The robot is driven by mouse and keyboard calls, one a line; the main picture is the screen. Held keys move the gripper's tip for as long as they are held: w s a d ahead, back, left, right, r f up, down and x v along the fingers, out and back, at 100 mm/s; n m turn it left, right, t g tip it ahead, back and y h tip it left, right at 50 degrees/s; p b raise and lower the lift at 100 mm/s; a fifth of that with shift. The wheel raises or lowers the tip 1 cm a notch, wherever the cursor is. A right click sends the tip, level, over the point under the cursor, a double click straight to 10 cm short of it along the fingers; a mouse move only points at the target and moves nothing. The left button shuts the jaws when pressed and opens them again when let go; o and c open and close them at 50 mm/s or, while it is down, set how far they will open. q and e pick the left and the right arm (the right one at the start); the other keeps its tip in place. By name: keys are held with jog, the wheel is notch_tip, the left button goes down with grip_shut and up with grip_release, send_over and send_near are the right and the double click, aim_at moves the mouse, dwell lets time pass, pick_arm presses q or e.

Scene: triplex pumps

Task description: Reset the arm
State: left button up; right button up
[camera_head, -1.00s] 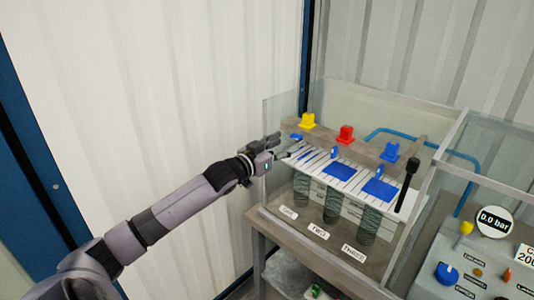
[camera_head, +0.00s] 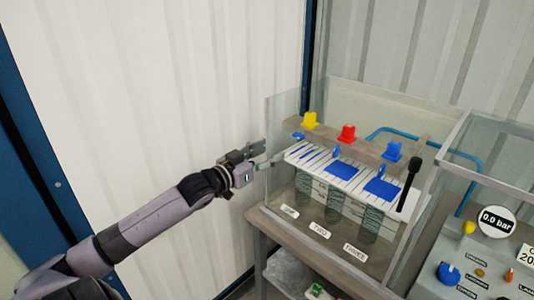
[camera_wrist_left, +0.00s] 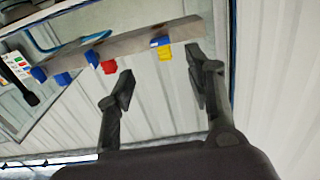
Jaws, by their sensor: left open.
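My left gripper (camera_head: 262,156) is open and empty at the left side of the clear-walled pump case (camera_head: 283,115). In the left wrist view its two fingers (camera_wrist_left: 158,84) stand apart with nothing between them. The case holds a pump with a yellow block (camera_head: 310,120), a red block (camera_head: 347,133) and a blue block (camera_head: 393,151) on a beam. In the left wrist view the yellow block (camera_wrist_left: 165,53) and the red block (camera_wrist_left: 108,66) show beyond the fingers. My right gripper is in neither view.
A control panel (camera_head: 480,255) with a 0.0 bar gauge (camera_head: 496,221) and knobs stands at the right. A black-headed lever (camera_head: 409,185) rises from the pump's right end. The case rests on a table (camera_head: 262,222). A pale corrugated wall (camera_head: 150,80) stands behind my arm.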

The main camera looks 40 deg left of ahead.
pick_arm(q)
jog(key=s+a+f+n+g+y, duration=0.15)
jog(key=a+f, duration=0.25)
jog(key=f, duration=0.8)
jog(key=s+a+f+n+g+y, duration=0.1)
jog(key=s+a+f+g+y, duration=0.15)
jog(key=f, duration=1.05)
jog(key=s+d+f+g, duration=0.15)
jog(key=s+f, duration=0.35)
jog(key=f, duration=0.6)
jog(key=s+d+f+g, duration=0.1)
jog(key=s+f+g, duration=0.3)
jog(key=f, duration=0.7)
jog(key=s+d+f+m+g+h+b, duration=0.1)
jog(key=s+d+f+g, duration=0.1)
jog(key=s+d+f, duration=0.5)
jog(key=s+d+f+m+g, duration=0.1)
jog(key=s+d+f+g, duration=0.15)
jog(key=s+f, duration=0.75)
jog(key=s+d+f+m+g+h, duration=0.1)
jog(key=s+d+f, duration=0.3)
jog(key=s+d, duration=0.3)
jog(key=s+d+f+m+g, duration=0.1)
jog(key=s+d+f+g, duration=0.1)
jog(key=s+d+f, duration=0.2)
jog(key=s+d, duration=0.3)
jog(key=s, duration=0.5)
jog(key=shift+d+h+b, duration=0.3)
jog(key=shift+d+h, duration=0.1)
